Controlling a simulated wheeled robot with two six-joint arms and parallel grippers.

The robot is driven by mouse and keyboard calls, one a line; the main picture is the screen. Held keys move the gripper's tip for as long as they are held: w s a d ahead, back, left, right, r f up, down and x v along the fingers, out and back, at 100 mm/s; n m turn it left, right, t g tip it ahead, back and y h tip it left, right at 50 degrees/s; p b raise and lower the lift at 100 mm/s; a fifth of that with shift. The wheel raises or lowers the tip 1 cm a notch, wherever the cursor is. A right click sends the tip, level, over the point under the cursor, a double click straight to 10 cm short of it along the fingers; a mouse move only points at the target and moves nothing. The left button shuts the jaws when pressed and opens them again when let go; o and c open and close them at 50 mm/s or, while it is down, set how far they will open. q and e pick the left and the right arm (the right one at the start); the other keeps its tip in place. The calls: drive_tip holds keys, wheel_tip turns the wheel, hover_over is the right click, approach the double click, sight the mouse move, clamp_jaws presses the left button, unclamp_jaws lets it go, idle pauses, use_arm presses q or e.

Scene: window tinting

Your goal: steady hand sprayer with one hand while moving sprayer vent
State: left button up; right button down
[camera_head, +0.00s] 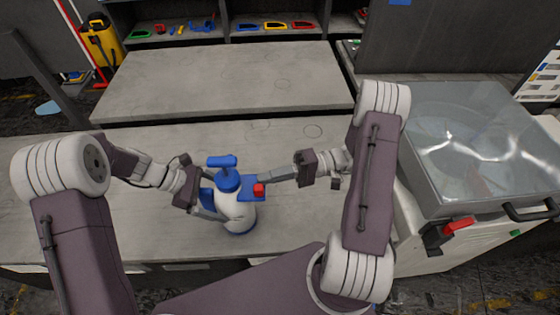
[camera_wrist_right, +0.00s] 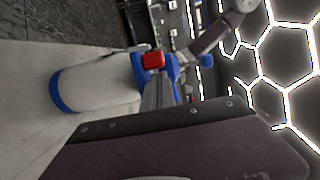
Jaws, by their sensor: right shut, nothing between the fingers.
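The hand sprayer (camera_head: 240,212) stands upright on the grey workbench, with a white body, blue top and blue pump handle (camera_head: 221,161). Its red vent (camera_head: 258,190) sticks out at the right of the top. In the right wrist view the sprayer's white body (camera_wrist_right: 100,82) and red vent (camera_wrist_right: 153,61) appear sideways. My right gripper (camera_head: 268,181) is shut and empty, its fingertips right by the red vent; contact is unclear. My left gripper (camera_head: 204,203) is at the sprayer's left side, fingers against or beside the body; their closure is partly hidden.
The grey workbench (camera_head: 290,235) is clear around the sprayer. A second bare table (camera_head: 230,80) is behind it. A machine with a transparent lid (camera_head: 465,140) stands at the right. Shelves with coloured tools (camera_head: 275,25) are at the back.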

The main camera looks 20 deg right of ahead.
drive_tip(key=w+d, duration=0.2)
drive_tip(key=d, duration=0.9)
use_arm(q)
drive_tip(key=o, duration=1.7)
drive_tip(key=shift+w, duration=0.1)
drive_tip(key=w+a, duration=0.3)
drive_tip(key=a, duration=0.6)
drive_tip(key=shift+w+a, duration=0.2)
